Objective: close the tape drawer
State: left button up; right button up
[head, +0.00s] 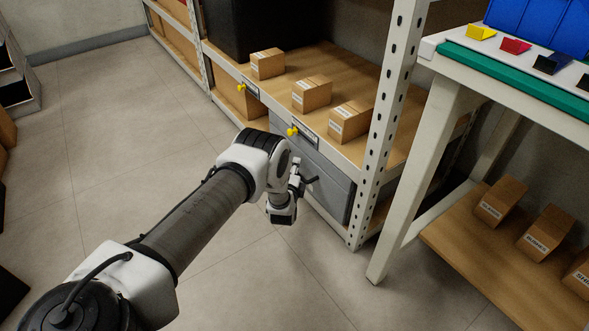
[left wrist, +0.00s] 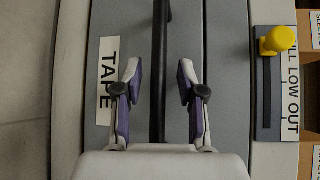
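The tape drawer (head: 328,183) has a grey front below the shelf's lower deck in the head view. In the left wrist view its grey front (left wrist: 222,70) fills the middle, with a white TAPE label (left wrist: 106,75) on it. A black bar handle (left wrist: 160,60) runs up the middle of that front. My left gripper (head: 300,180) is at the drawer front. In the left wrist view its fingers (left wrist: 160,98) are apart, one on each side of the handle, with gaps to it. Whether they reach around it I cannot tell. My right gripper is not in view.
A yellow slider (left wrist: 277,40) sits on a FULL LOW OUT card beside the drawer front. Cardboard boxes (head: 311,94) stand on the deck above. A white shelf post (head: 384,125) and a workbench leg (head: 415,180) stand to the right. The floor (head: 110,140) at left is clear.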

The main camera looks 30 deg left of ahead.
pick_arm(q)
jog(key=v, duration=1.2)
jog(key=shift+f, duration=0.1)
